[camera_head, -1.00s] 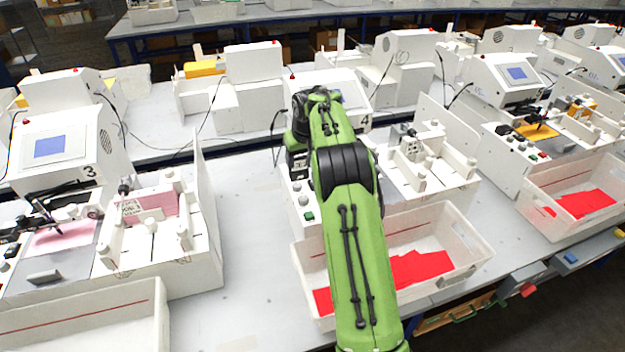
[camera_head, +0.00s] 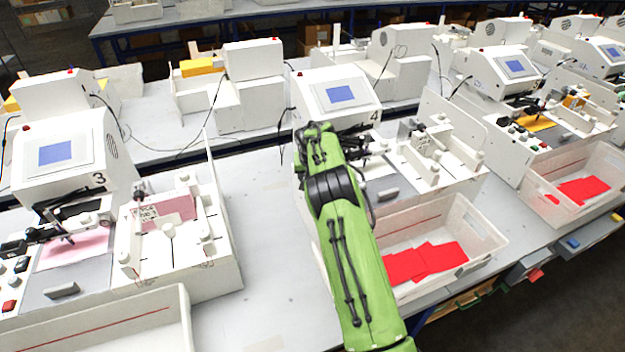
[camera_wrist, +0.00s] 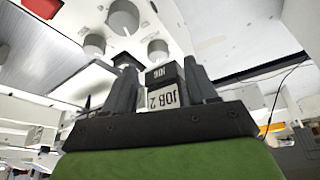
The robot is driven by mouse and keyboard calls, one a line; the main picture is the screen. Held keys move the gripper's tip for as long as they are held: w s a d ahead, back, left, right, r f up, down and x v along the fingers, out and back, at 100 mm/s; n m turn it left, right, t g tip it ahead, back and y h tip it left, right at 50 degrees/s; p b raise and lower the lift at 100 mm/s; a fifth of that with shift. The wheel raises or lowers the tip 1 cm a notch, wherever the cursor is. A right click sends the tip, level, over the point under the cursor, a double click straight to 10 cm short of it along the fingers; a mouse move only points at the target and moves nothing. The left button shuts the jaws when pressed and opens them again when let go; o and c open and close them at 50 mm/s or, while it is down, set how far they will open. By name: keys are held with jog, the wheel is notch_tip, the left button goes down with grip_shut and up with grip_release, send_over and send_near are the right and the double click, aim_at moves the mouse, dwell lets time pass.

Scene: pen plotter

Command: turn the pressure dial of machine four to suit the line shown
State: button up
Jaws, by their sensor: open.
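Machine four (camera_head: 325,88) stands in the middle of the head view, with the number 4 on its front and a lit blue screen (camera_head: 340,94). The writing on the screen is too small to read. My green arm covers its left front, and I cannot make out the pressure dial there. My gripper (camera_head: 368,150) is in front of the machine, below the screen. In the wrist view my gripper (camera_wrist: 162,78) is open, its two dark fingers apart. A small block marked JOB 2 (camera_wrist: 163,98) shows between them; I cannot tell whether it touches them.
Grey round knobs (camera_wrist: 123,18) on a white surface show beyond the fingers in the wrist view. A white bin (camera_head: 480,240) with red sheets (camera_head: 425,260) stands at machine four's front. Machine three (camera_head: 65,150) is at left. Bare bench (camera_head: 265,220) lies between them.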

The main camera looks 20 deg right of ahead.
jog(key=x, duration=0.4)
jog(key=shift+w+d+f, duration=0.1)
jog(key=shift+f, duration=0.1)
jog(key=shift+c, duration=0.3)
jog(key=c, duration=1)
jog(key=shift+n, duration=0.3)
jog(key=shift+d+n+t+y+b, duration=0.15)
jog(key=shift+n+t+y+b, duration=0.25)
jog(key=shift+n, duration=0.5)
jog(key=n+y, duration=0.2)
jog(key=n, duration=0.2)
jog(key=shift+n+p, duration=0.4)
jog(key=shift+d, duration=0.1)
